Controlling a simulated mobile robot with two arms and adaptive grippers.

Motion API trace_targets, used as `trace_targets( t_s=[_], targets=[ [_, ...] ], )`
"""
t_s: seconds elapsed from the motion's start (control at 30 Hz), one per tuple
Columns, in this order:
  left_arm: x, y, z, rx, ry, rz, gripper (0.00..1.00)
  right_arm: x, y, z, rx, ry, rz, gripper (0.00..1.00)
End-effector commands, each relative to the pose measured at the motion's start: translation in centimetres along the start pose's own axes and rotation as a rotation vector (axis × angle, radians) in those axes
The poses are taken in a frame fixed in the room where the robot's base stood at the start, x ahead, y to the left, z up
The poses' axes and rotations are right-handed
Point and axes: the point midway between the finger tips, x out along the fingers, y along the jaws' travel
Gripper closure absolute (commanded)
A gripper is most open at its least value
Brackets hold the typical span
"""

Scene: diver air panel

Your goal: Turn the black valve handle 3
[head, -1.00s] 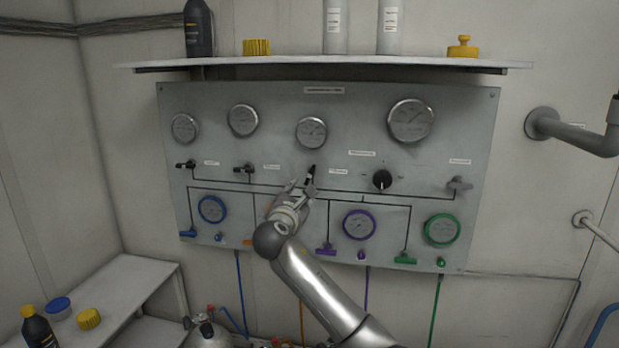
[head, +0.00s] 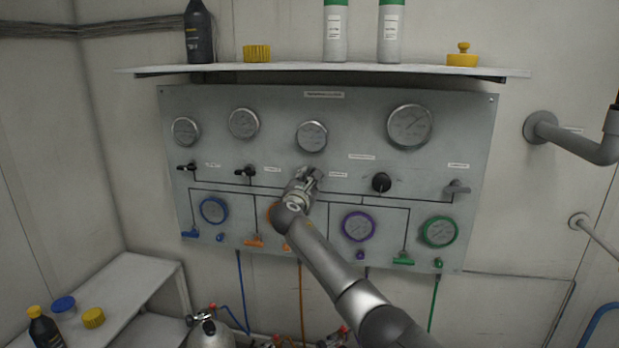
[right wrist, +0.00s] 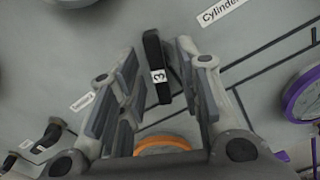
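The black valve handle 3 (right wrist: 155,65), with a white "3" label, shows in the right wrist view and stands out from the grey panel (head: 330,95). My right gripper (right wrist: 150,95) is open, with its fingers on either side of the handle. The handle is closer to the right-hand finger in that view; I cannot tell whether they touch. In the head view my right gripper (head: 308,178) is at the panel's middle and hides most of the handle. My left gripper is not in view.
Two similar black handles (head: 187,167) (head: 245,172) are to the left on the panel. A black knob (head: 381,182) and a grey handle (head: 457,187) are to the right. Gauges surround them. A shelf (head: 320,70) with bottles juts out above.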

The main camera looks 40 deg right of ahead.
Motion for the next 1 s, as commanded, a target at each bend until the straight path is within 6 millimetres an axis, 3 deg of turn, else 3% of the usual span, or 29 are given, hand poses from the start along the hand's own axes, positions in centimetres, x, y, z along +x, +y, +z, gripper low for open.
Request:
trace_targets(
  t_s=[0.47,0.73,1.0],
  targets=[
    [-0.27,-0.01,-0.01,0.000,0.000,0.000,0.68,0.94,-0.01,-0.06,0.000,0.002,0.001,0.68],
    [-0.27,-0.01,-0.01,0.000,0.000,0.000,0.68,0.93,-0.01,-0.04,0.001,0.001,0.001,0.98],
    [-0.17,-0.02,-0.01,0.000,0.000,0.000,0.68,0.92,-0.02,-0.08,0.007,0.001,0.001,1.00]
  ],
)
